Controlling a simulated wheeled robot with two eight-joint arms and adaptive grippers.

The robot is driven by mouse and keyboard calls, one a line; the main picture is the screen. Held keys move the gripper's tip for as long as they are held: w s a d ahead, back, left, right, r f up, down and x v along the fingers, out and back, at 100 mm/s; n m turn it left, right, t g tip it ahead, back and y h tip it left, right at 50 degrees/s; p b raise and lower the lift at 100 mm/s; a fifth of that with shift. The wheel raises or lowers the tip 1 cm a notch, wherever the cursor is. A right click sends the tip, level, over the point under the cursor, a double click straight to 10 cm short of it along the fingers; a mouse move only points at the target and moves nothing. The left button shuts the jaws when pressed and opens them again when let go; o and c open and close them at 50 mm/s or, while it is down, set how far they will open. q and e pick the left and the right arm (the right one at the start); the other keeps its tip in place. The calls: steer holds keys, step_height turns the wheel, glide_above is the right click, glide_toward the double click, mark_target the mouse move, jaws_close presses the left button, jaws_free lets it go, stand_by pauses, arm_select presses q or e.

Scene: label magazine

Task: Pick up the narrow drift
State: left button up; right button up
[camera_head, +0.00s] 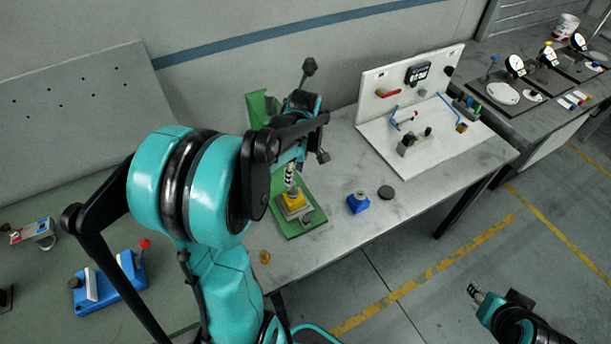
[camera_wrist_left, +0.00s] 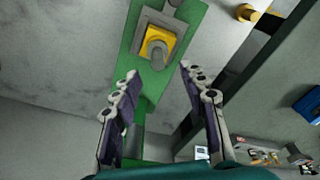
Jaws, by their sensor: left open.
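No part is clearly recognisable as the narrow drift. A small brass cylinder (camera_head: 265,257) stands near the front edge of the grey table and may be it. It also shows at the top right of the left wrist view (camera_wrist_left: 246,13). My left gripper (camera_head: 290,178) is above the green press base (camera_head: 313,219), by its yellow block (camera_head: 293,202). In the left wrist view my left gripper (camera_wrist_left: 158,72) is open, with nothing between its fingers. The brass cylinder is apart from it. My right gripper (camera_head: 474,292) is low at the right, away from the table; its jaws are unclear.
A blue block (camera_head: 358,203) and a dark disc (camera_head: 385,193) lie right of the press. A white board fixture (camera_head: 428,143) stands farther right. A blue fixture with a red knob (camera_head: 110,282) sits on the left table. Bare grey tabletop lies around the blue block.

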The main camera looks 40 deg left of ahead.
mark_target(293, 187)
arm_select(q)
steer(key=f, duration=0.2)
steer(key=a+f+b, duration=0.1)
steer(key=f, duration=0.1)
steer(key=f+b, duration=0.1)
steer(key=f, duration=0.2)
steer(key=shift+w+a, duration=0.15)
steer(key=shift+a, duration=0.1)
jaws_close()
